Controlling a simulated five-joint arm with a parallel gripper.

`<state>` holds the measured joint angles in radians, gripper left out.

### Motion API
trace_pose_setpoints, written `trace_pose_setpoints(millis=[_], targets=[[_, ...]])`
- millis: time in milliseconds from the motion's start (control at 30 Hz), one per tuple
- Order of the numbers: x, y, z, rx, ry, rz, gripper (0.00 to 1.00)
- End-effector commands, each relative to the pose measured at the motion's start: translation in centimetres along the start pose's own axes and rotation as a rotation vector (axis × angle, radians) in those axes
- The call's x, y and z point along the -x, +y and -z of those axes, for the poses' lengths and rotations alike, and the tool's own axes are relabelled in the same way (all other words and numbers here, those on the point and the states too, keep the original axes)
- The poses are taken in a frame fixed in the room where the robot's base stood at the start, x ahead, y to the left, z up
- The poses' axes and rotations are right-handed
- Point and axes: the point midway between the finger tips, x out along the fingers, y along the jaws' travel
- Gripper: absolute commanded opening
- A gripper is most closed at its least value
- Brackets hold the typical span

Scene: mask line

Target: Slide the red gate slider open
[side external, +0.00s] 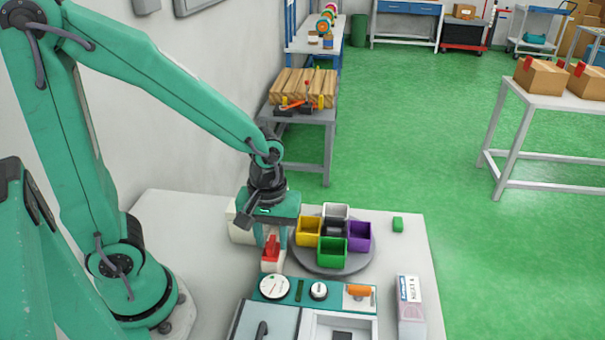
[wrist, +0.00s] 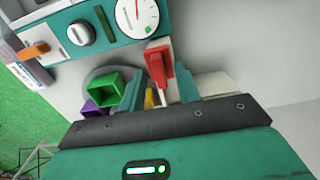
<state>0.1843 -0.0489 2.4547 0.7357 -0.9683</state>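The red gate slider (side external: 271,251) stands on a small white base at the left end of the teal panel. It also shows near the middle of the wrist view (wrist: 157,62). My gripper (side external: 270,240) points down over it, with one teal finger on each side. In the wrist view my gripper (wrist: 160,84) is open, and the slider lies between the fingers, closer to the right one. I cannot tell whether that finger touches it. A strip of yellow bin shows through the gap. The slider's lower part is partly hidden.
A grey turntable (side external: 312,264) with several coloured bins stands close right of my gripper.

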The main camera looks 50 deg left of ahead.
Motion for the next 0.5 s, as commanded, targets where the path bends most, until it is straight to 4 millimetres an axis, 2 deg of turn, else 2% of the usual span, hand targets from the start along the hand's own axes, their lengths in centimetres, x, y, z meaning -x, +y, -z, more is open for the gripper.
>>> trace_pose_setpoints(millis=[267,500], targets=[[1.1,0.0,0.1,0.001,0.001,-0.002,0.33],[3.6,0.1,0.1,0.0,0.002,-0.003,0.33]])
